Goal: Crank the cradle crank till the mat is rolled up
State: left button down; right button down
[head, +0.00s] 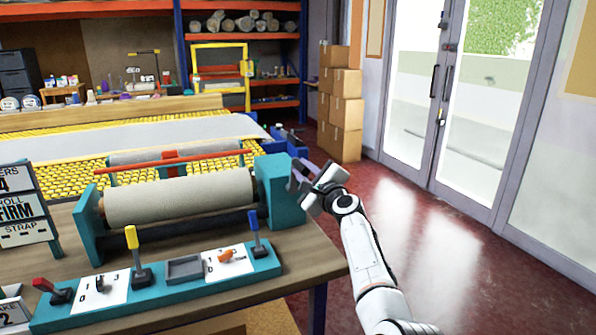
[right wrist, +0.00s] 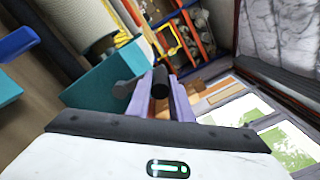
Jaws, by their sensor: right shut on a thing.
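The teal cradle (head: 272,190) stands on the wooden bench and carries a thick grey roll of mat (head: 180,196) between its end plates. The roll also shows in the right wrist view (right wrist: 82,22). The crank is on the cradle's right end; its dark handle (right wrist: 160,84) and grey arm (right wrist: 126,88) show in the right wrist view. My right gripper (head: 304,180) is at that end, its purple fingers (right wrist: 162,100) shut around the dark handle. In the head view the gripper mostly hides the crank. My left gripper is not in view.
A teal control panel (head: 190,290) with red, yellow and blue levers lies in front of the cradle. A sign stand (head: 25,205) is at left. A grey strip (head: 120,134) lies across yellow rollers behind. Cardboard boxes (head: 345,115) stand beyond; red floor at right is clear.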

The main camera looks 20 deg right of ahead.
jog(key=shift+d+r+m, duration=0.25)
jog(key=shift+d+m, duration=0.35)
jog(key=shift+d, duration=0.2)
jog(key=c, duration=1.6)
grip_release()
jog(key=shift+f, duration=0.15)
jog(key=shift+a+f, duration=0.1)
jog(key=shift+a, duration=0.05)
